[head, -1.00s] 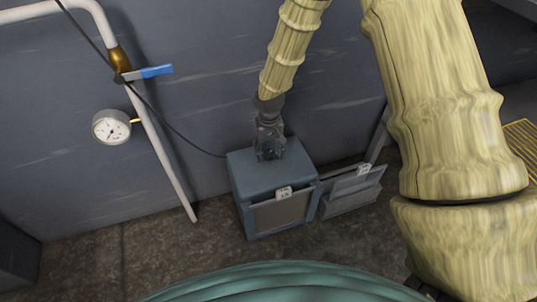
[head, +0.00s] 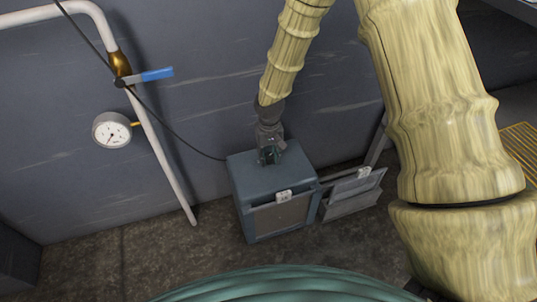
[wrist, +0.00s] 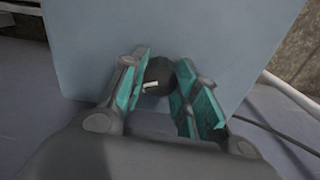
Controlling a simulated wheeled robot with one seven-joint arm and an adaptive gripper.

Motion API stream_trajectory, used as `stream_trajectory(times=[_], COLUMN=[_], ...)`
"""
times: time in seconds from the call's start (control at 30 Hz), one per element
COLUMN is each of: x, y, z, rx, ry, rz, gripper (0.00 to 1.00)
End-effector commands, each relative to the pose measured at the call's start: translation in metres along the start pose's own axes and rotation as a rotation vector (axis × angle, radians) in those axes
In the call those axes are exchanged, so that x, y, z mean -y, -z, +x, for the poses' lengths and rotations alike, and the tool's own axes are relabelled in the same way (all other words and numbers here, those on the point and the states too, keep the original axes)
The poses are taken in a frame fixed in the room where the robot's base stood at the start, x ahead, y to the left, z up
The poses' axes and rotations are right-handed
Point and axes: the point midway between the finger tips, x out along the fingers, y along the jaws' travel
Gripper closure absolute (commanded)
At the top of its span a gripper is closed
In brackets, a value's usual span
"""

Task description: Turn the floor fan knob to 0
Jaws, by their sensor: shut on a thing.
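The floor fan (head: 275,215) is a blue-grey box on the floor against the wall, with a grille on its front. Its dark round knob (wrist: 158,72) with a pale mark shows on the box's top surface in the wrist view. My gripper (head: 270,156) is over the top of the box. In the wrist view its two teal-padded fingers (wrist: 160,85) stand on either side of the knob, shut on it. In the head view the gripper hides the knob. I cannot read the knob's setting.
A second panel-like unit (head: 350,193) stands right of the box. A white pipe (head: 165,155) with a blue-handled valve (head: 150,76) and a round gauge (head: 111,130) is on the left. A dark cable (head: 185,140) runs to the box. Floor at front left is clear.

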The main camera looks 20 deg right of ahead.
Motion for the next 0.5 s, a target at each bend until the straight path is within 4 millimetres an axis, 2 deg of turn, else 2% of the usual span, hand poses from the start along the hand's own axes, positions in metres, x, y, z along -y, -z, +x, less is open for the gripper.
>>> stream_trajectory(times=[0.27,0.5], x=[0.0000,-0.0001], y=[-0.0004,-0.0005], z=[-0.0059,-0.0071], rx=[0.002,0.002], ry=[-0.001,-0.001], rz=[-0.123,-0.307], gripper=[0.94,0.94])
